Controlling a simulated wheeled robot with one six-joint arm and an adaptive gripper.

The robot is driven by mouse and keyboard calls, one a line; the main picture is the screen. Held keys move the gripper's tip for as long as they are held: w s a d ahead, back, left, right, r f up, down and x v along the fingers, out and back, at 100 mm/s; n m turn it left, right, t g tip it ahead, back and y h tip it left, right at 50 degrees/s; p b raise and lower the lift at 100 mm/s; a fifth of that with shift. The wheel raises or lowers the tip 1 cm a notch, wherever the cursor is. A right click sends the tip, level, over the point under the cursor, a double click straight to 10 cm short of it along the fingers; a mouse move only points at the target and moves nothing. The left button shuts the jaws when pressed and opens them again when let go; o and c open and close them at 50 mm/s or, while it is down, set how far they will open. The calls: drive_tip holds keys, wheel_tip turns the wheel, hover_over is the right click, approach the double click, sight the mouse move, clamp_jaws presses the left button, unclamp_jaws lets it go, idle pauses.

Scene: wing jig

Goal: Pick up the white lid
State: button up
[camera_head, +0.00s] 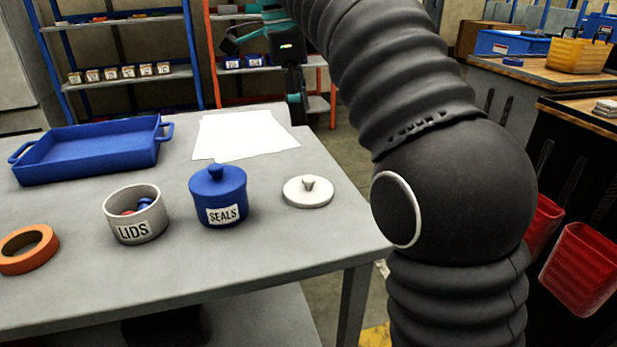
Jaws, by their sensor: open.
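The white lid (308,191) lies flat on the grey table, near its right edge, with its small knob facing up. My gripper (297,112) is in the upper middle of the view, above and behind the table's far right corner. It is open and well apart from the lid; nothing shows in it. Its fingers are small and dark here, and their gap is hard to make out.
Left of the lid stand a lidded blue SEALS pot (218,197) and an open white LIDS pot (136,216) with small pieces inside. An orange ring (27,250), a blue tray (90,155) and white paper (240,137) also lie on the table (250,250).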

drive_tip(key=b, duration=0.1)
hover_over(309, 178)
drive_tip(key=a, duration=0.1)
drive_tip(key=f, duration=0.8)
drive_tip(key=shift+w, duration=0.4)
drive_tip(key=shift+s+d+f+b, duration=0.1)
drive_tip(key=shift+d+f+b, duration=0.1)
drive_tip(key=shift+f, duration=0.7)
drive_tip(key=shift+s+d+f+b, duration=0.1)
drive_tip(key=shift+s+f+b, duration=0.05)
drive_tip(key=shift+f, duration=0.7)
drive_tip(key=shift+s+d+f+b, duration=0.1)
drive_tip(key=shift+f+b, duration=0.1)
drive_tip(key=shift+f, duration=0.7)
drive_tip(key=c, duration=1)
